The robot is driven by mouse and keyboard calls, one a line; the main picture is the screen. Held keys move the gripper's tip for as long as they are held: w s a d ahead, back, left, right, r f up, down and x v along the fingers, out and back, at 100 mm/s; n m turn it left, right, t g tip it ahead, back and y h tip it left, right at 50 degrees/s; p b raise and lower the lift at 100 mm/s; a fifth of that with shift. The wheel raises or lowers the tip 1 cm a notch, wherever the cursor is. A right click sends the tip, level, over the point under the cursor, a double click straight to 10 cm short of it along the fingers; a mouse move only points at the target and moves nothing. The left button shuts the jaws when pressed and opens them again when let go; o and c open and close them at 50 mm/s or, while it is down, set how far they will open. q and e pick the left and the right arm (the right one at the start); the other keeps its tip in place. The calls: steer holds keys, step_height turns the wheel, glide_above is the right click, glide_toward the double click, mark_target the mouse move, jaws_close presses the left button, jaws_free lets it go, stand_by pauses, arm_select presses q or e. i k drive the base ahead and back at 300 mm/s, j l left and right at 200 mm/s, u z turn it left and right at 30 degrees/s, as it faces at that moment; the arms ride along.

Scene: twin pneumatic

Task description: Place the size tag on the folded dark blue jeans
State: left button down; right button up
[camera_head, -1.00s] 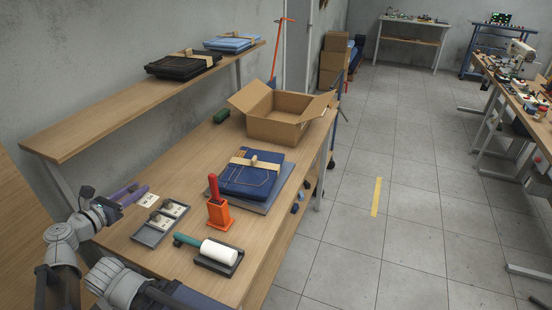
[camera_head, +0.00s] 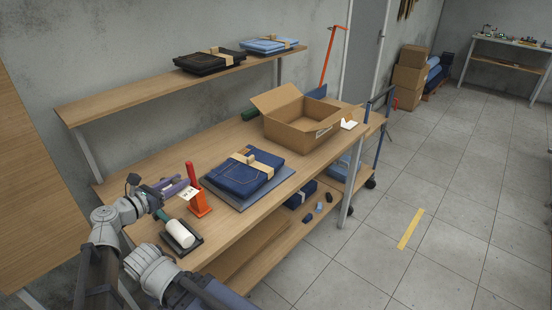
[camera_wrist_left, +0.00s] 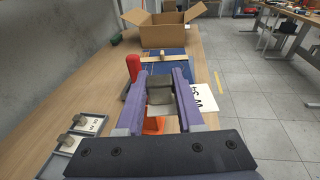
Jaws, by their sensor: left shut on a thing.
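The folded dark blue jeans (camera_head: 232,180) lie on a grey board (camera_head: 262,198) on the workbench, with a tan band and a small wooden block across them. My left gripper (camera_head: 176,187) has purple fingers. It is shut on the grey block (camera_wrist_left: 160,92) of a white size tag (camera_head: 188,194), printed with what looks like "W 34". The tag also shows in the left wrist view (camera_wrist_left: 204,96), partly behind a finger. The gripper is left of the jeans and apart from them, near the orange holder. My right gripper is not in view.
The orange holder (camera_head: 201,207) with a red-handled tool stands between gripper and jeans. A lint roller (camera_head: 180,233) lies in front. An open carton (camera_head: 293,130) stands behind. A tag tray (camera_wrist_left: 86,125) is at lower left in the wrist view. A shelf (camera_head: 130,97) runs above.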

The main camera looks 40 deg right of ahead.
mark_target(274, 161)
steer(key=l+u, duration=0.15)
steer(key=l, duration=0.35)
steer(key=k+l+u, duration=0.1)
steer(key=l, duration=0.45)
steer(key=k+l+u, duration=0.15)
steer(key=l, duration=0.35)
steer(key=l+u, duration=0.1)
steer(key=l, duration=0.4)
steer(key=l+u, duration=0.1)
steer(key=l, duration=0.55)
steer(key=l+u, duration=0.1)
steer(key=l, duration=0.55)
steer(key=k+l+u, duration=0.1)
steer(key=l, duration=0.55)
steer(key=k+l+u, duration=0.15)
steer(key=l, duration=0.5)
